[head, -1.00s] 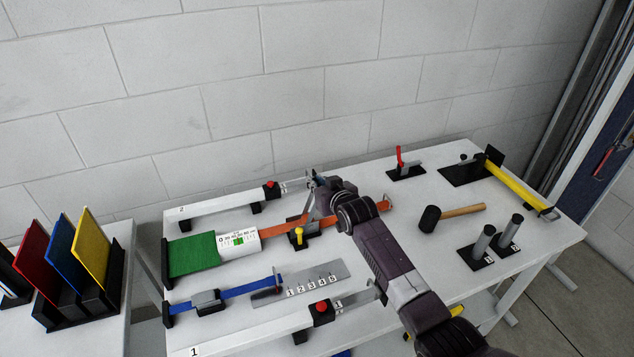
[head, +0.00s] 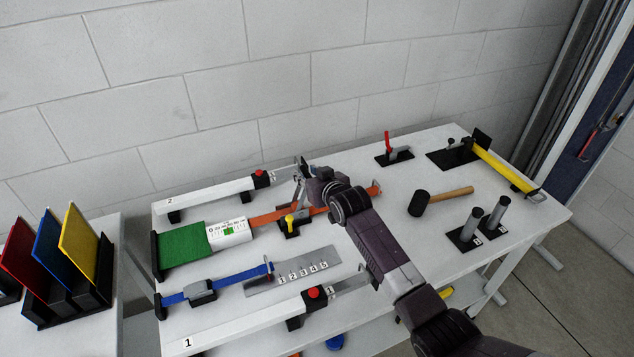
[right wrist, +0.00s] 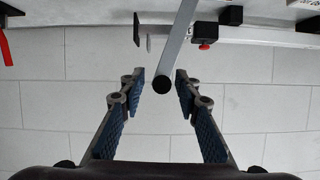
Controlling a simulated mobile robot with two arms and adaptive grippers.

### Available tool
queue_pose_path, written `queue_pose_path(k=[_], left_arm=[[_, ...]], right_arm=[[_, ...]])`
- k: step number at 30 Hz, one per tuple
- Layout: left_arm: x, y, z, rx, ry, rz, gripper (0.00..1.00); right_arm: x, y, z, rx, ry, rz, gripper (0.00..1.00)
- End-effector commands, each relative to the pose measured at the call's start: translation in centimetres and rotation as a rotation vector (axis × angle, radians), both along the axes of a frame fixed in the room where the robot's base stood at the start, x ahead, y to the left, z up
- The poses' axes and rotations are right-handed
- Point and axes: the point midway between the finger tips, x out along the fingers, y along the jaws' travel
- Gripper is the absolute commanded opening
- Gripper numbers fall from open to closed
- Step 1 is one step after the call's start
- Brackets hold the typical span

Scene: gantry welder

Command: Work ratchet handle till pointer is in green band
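The ratchet handle is a grey bar with a black round end (right wrist: 163,85). In the right wrist view that end lies between the tips of my right gripper (right wrist: 161,82), with gaps on both sides. The gripper's fingers are open. In the head view my right gripper (head: 302,174) is over the back of the table, by the upper part of the handle (head: 299,194). A white gauge (head: 228,232) with a scale and a green band sits on the orange strap (head: 268,217), beside the green pad (head: 184,245). The pointer is too small to read. My left gripper is out of view.
White rails with red buttons run along the table's back (head: 215,191) and front (head: 245,323). A blue strap clamp (head: 236,284), a mallet (head: 420,203), a yellow bar (head: 505,168) and grey posts (head: 470,226) stand around. Coloured plates (head: 80,250) are at left.

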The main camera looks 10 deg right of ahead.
Motion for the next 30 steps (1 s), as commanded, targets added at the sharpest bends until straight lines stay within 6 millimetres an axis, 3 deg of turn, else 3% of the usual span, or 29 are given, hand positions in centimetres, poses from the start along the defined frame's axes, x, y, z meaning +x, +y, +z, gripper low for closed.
queue_pose_path(k=[18, 30], left_arm=[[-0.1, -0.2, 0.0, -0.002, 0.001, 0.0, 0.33], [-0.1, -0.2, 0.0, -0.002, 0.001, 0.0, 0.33]], right_arm=[[-7.6, -1.5, 3.0, 0.0, 0.004, 0.001, 0.3], [-9.3, -1.8, 3.7, -0.001, 0.005, 0.001, 0.3]])
